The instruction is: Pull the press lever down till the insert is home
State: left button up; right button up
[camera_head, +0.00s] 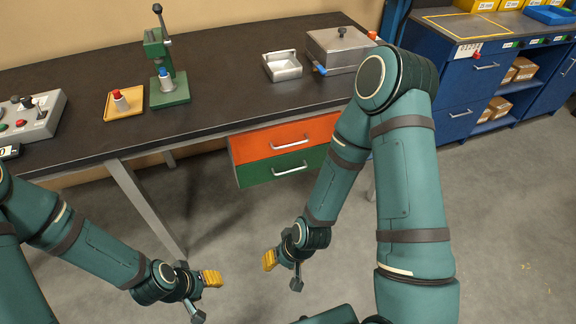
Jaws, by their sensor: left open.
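The green press (159,52) stands on the dark workbench at the upper left. Its press lever (163,24) points up, with a dark ball knob at the top. A blue and pale piece (165,82), perhaps the insert, sits on the press base below the ram; how deep it sits is too small to tell. My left gripper (205,297) is open and empty at the bottom, over the floor in front of the bench, well away from the lever. My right gripper (282,271) is also over the floor, with its fingers apart and nothing between them.
A yellow tray (136,104) with a red-topped piece (120,101) lies left of the press. A control box (35,117) is at the far left. A pale open tray (282,66) and a lidded metal box (341,48) stand to the right. Drawers (285,135) hang under the bench.

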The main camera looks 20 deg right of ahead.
aim_at(157, 8)
jog(key=i+j+z, duration=0.1)
jog(key=i+z, duration=0.25)
jog(key=i+j+z, duration=0.2)
jog(key=i+z, duration=0.15)
jog(key=i, duration=0.1)
